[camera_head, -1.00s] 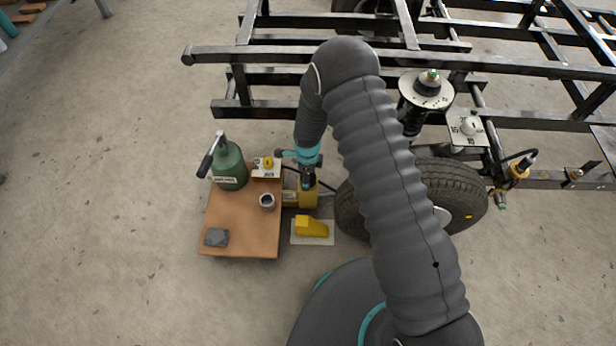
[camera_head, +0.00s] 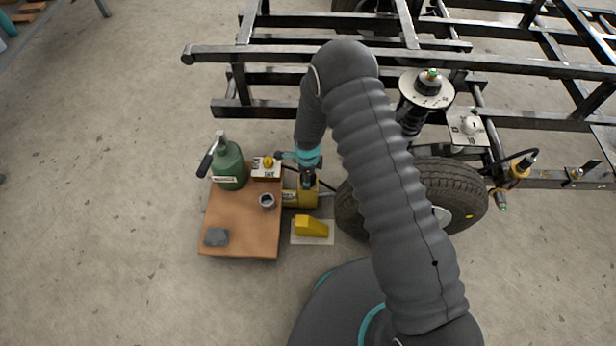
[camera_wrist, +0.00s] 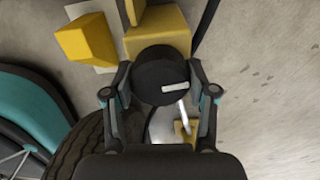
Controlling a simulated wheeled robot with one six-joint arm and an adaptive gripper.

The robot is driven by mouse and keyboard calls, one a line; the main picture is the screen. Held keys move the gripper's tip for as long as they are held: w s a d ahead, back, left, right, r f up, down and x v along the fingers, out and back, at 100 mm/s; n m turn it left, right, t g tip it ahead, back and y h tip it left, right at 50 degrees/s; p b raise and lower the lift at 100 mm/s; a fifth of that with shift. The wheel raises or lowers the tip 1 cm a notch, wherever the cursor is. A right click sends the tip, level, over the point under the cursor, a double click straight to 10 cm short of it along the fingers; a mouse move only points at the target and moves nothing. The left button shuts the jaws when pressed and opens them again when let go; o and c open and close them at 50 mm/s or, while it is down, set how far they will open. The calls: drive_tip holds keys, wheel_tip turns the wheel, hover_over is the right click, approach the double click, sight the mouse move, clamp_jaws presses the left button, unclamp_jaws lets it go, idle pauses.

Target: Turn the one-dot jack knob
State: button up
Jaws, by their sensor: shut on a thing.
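My gripper (camera_wrist: 162,78) is closed around a round black knob (camera_wrist: 160,68) with a white pointer line in the wrist view. One finger is on each side of the knob. The knob sits at the end of a yellow jack body (camera_wrist: 160,32). In the head view my gripper (camera_head: 309,178) points down at the yellow jack (camera_head: 303,196) beside the wooden board, and the knob is hidden there. I cannot see any dot mark on the jack.
A yellow wedge (camera_head: 310,226) lies on a pale plate. The tyre (camera_head: 455,185) and black frame (camera_head: 300,55) stand close to my arm.

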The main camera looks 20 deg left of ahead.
drive_tip(key=shift+f, duration=0.1)
drive_tip(key=n+b, duration=0.3)
drive_tip(key=n, duration=0.1)
drive_tip(key=shift+f, duration=0.1)
drive_tip(key=n+b, duration=0.3)
drive_tip(key=n, duration=0.2)
drive_tip(key=shift+n, duration=0.3)
drive_tip(key=n+b, duration=0.1)
drive_tip(key=n, duration=0.3)
drive_tip(key=shift+b, duration=0.3)
drive_tip(key=n+b, duration=0.1)
drive_tip(key=n, duration=0.4)
drive_tip(key=shift+d, duration=0.1)
drive_tip(key=n+b, duration=0.1)
drive_tip(key=n, duration=0.3)
drive_tip(key=shift+n, duration=0.3)
drive_tip(key=n+b, duration=0.1)
drive_tip(key=n, duration=0.2)
drive_tip(key=shift+n, duration=0.3)
drive_tip(key=n+b, duration=0.1)
drive_tip(key=n, duration=0.3)
drive_tip(key=shift+w+r+n, duration=0.1)
drive_tip(key=shift+r+n, duration=0.1)
drive_tip(key=shift+n, duration=1.6)
